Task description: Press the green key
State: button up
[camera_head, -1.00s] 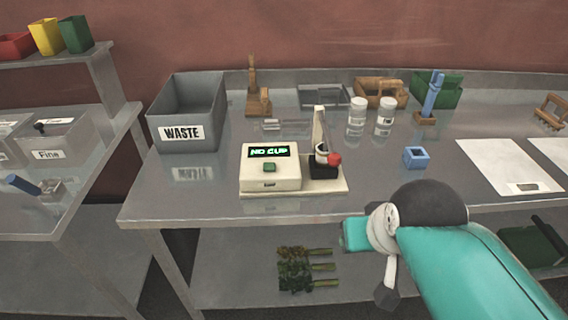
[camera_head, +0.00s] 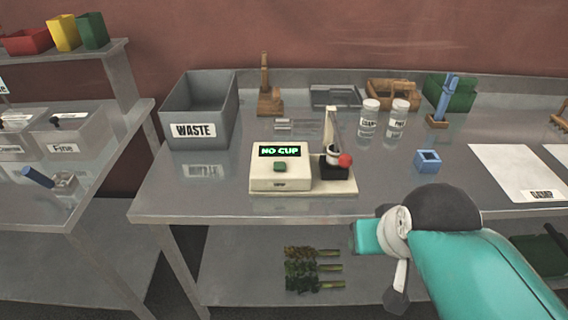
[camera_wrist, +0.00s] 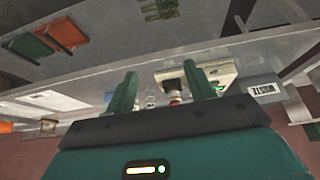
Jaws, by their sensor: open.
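The powder filler (camera_head: 300,185) is a cream machine on the steel table, with a dark display reading "NO CUP" in green. My gripper (camera_wrist: 160,78) is open in the wrist view, with two teal fingers apart and nothing held. That view is upside down, and the filler (camera_wrist: 215,75) shows beyond the fingers, partly behind the one on the right. In the head view my teal arm is at the lower right, in front of the table, and the fingers cannot be made out.
A red-tipped part on a black block (camera_head: 345,160) stands at the filler's right side. The grey waste bin (camera_head: 215,105) is behind left. Two jars (camera_head: 398,118), a blue cube (camera_head: 428,161) and a white mat (camera_head: 515,170) are to the right. The table front before the filler is clear.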

jog(key=shift+c, duration=0.2)
dwell(0.3)
grip_shut()
dwell(1.5)
